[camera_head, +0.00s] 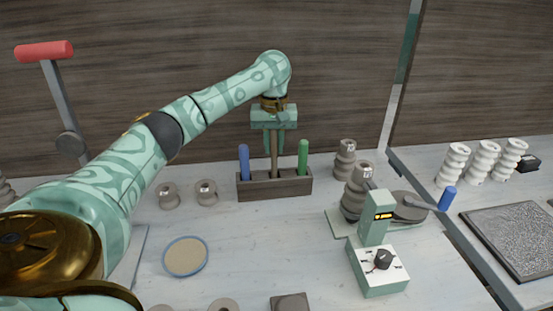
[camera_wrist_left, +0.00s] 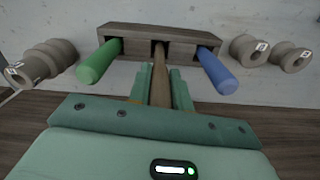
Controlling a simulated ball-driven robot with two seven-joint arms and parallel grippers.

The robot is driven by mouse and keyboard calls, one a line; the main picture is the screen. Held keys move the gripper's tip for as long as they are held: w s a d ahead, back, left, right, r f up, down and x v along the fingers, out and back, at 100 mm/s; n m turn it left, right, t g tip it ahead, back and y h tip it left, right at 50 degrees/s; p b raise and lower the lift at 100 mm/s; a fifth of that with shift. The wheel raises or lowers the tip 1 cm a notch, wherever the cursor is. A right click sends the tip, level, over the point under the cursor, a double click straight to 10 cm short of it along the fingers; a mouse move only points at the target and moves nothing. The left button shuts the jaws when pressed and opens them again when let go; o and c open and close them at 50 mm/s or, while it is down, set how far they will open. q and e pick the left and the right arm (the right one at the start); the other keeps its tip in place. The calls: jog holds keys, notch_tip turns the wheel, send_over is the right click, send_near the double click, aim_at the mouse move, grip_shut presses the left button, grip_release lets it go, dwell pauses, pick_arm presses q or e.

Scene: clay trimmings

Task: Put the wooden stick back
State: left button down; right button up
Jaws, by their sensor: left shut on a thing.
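The wooden stick (camera_head: 274,152) stands upright at the middle of a dark wooden holder (camera_head: 275,190), its lower end at or in the middle slot. My left gripper (camera_head: 274,143) is above the holder and shut on the upper part of the stick. In the left wrist view the stick (camera_wrist_left: 160,78) runs between the fingers (camera_wrist_left: 160,90) to the holder's middle slot (camera_wrist_left: 158,47). A blue handle (camera_head: 244,162) stands in the holder's left slot and a green handle (camera_head: 303,157) in its right slot. I cannot tell how deep the stick sits. My right gripper is not in view.
Grey spools (camera_head: 206,192) stand left of the holder, and ribbed grey pieces (camera_head: 357,190) to its right. A green device with a dial (camera_head: 379,262) and a round tan dish (camera_head: 186,257) are nearer. The table between dish and device is largely clear.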

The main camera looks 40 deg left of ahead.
pick_arm(q)
notch_tip(320, 180, down, 3)
jog(key=shift+s+r+b, duration=0.1)
jog(key=shift+r+b, duration=0.1)
jog(key=shift+b, duration=0.4)
jog(key=shift+r, duration=0.25)
jog(key=c, duration=1.3)
grip_release()
jog(key=shift+f+p, duration=0.15)
jog(key=shift+p, duration=0.15)
notch_tip(320, 180, up, 12)
jog(key=p, duration=0.8)
jog(key=shift+r, duration=0.2)
jog(key=shift+f, duration=0.1)
